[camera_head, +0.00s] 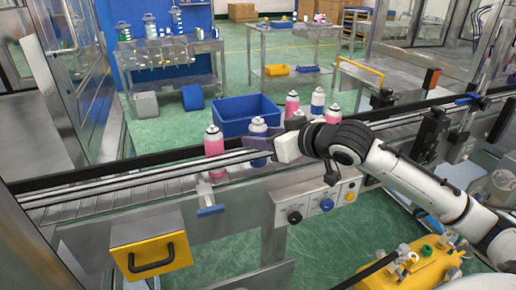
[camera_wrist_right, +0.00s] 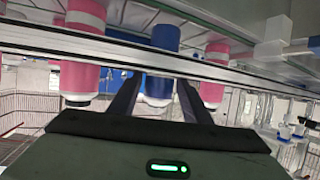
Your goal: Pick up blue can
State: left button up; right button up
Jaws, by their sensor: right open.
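A blue can (camera_head: 258,126) with a white top stands on the conveyor, partly hidden by my right gripper (camera_head: 259,143) in the head view. The right gripper reaches in from the right. In the right wrist view, which looks upside down, the blue can (camera_wrist_right: 162,64) lies between the two spread fingers of the right gripper (camera_wrist_right: 157,98). Whether the fingers touch it cannot be told. My left gripper is not in view.
A pink can (camera_head: 213,144) stands left of the near blue can, and others (camera_head: 292,104) (camera_head: 333,114) stand behind and to the right. Metal guide rails (camera_head: 130,180) run along the conveyor. A blue bin (camera_head: 240,112) is behind it. A control panel (camera_head: 320,202) is in front.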

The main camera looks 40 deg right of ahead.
jog(key=c, duration=0.8)
jog(key=shift+r, duration=0.15)
